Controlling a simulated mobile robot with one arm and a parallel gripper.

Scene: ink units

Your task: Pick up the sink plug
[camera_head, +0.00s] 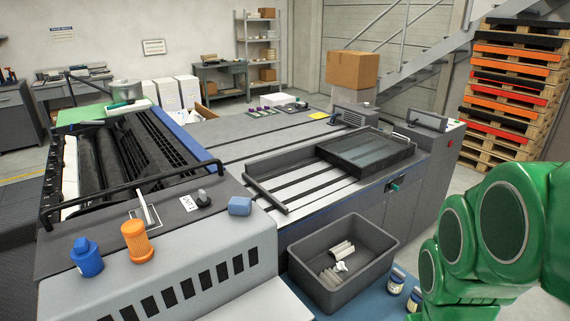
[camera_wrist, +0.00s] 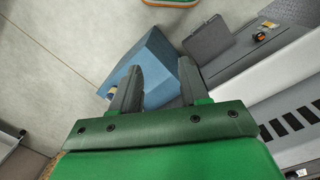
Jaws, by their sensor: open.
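A small dark knob-like piece with a grey top (camera_head: 203,198) stands on the grey press housing; it may be the sink plug, but I cannot tell for sure. It stands between a white label and a blue-grey block (camera_head: 240,206). My gripper (camera_wrist: 158,84) is open and empty in the wrist view, its two dark fingers apart above a blue surface. In the head view only my green arm shows at the right; the gripper itself is out of that picture. No sink plug can be made out in the wrist view.
A blue bottle (camera_head: 87,257) and an orange ribbed piece (camera_head: 134,241) stand on the same housing. A dark grey crate (camera_head: 309,286) with pale items sits on a blue surface (camera_head: 376,305), beside small jars (camera_head: 397,281). A black rail (camera_head: 138,190) crosses the press.

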